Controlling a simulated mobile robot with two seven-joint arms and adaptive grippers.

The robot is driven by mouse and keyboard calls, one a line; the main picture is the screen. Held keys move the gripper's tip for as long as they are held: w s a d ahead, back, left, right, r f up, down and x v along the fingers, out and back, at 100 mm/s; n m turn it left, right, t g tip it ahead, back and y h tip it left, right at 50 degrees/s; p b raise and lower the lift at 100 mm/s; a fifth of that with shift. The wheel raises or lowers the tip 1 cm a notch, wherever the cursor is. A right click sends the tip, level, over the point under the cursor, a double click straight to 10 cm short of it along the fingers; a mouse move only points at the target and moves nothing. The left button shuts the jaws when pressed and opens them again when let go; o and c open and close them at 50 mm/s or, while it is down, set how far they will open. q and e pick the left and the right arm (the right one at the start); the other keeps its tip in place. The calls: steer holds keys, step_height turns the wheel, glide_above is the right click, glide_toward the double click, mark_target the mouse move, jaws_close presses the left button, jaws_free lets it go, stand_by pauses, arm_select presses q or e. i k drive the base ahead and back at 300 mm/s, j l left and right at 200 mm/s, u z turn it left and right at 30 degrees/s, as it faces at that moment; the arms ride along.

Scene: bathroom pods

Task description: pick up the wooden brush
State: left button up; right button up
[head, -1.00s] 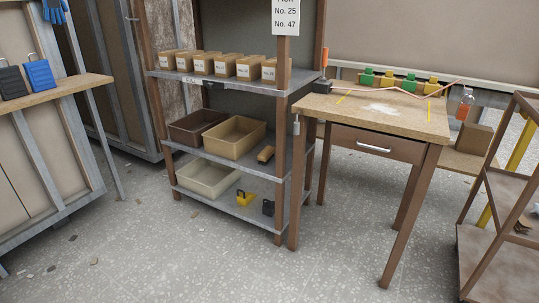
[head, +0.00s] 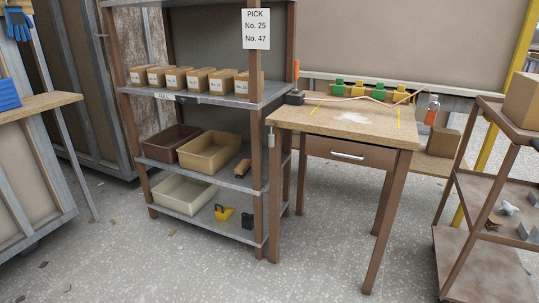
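A small brown block-like object with a dark underside, which looks like the wooden brush (head: 242,168), lies on the middle shelf (head: 225,177) of the grey rack. It is to the right of the tan bin (head: 209,152) and close to the rack's front right post. It is small in the picture, so bristles cannot be made out clearly. Neither of my grippers shows in the head view.
Cartons (head: 196,79) line the shelf above. A cream bin (head: 184,194), a yellow item (head: 223,212) and a dark item (head: 248,222) sit below. A wooden table (head: 345,125) stands right of the rack, a brown shelf cart (head: 495,185) farther right. The floor (head: 190,262) in front is mostly clear.

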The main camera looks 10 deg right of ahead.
mark_target(241, 170)
steer(key=i+z, duration=0.2)
steer(key=i, duration=0.2)
steer(key=i+j+z, duration=0.15)
steer(key=i, duration=0.2)
steer(key=i+j+z, duration=0.2)
steer(key=i, duration=0.2)
